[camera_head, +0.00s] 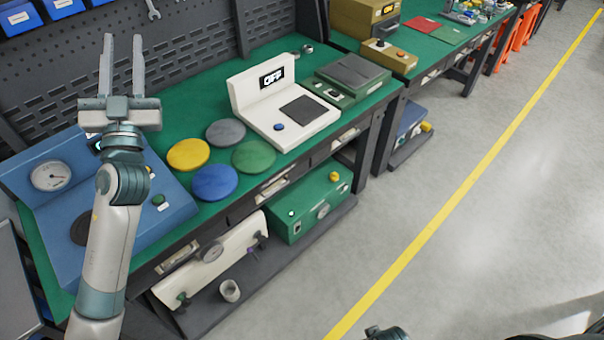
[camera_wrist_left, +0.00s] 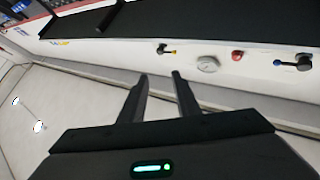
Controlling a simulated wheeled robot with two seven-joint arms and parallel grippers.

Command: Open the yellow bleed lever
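A lever with a yellow part and a dark handle (camera_wrist_left: 166,49) sticks out from a white panel in the left wrist view. A round gauge (camera_wrist_left: 207,64), a red knob (camera_wrist_left: 237,55) and a dark lever with a blue part (camera_wrist_left: 300,62) are on the same panel to its right. My left gripper (camera_head: 122,40) is raised above the bench, fingers apart and empty. In the left wrist view its fingertips (camera_wrist_left: 160,74) appear below the yellow lever, with no visible contact. I cannot pick out the yellow lever for certain in the head view.
The green bench (camera_head: 305,163) holds a blue gauge box (camera_head: 125,225), several coloured discs and a white device reading OFF (camera_head: 285,110). A lower shelf (camera_head: 285,262) carries a white gauge panel (camera_head: 225,270), a small cup (camera_head: 229,291) and a green box (camera_head: 310,205). The floor at right is clear.

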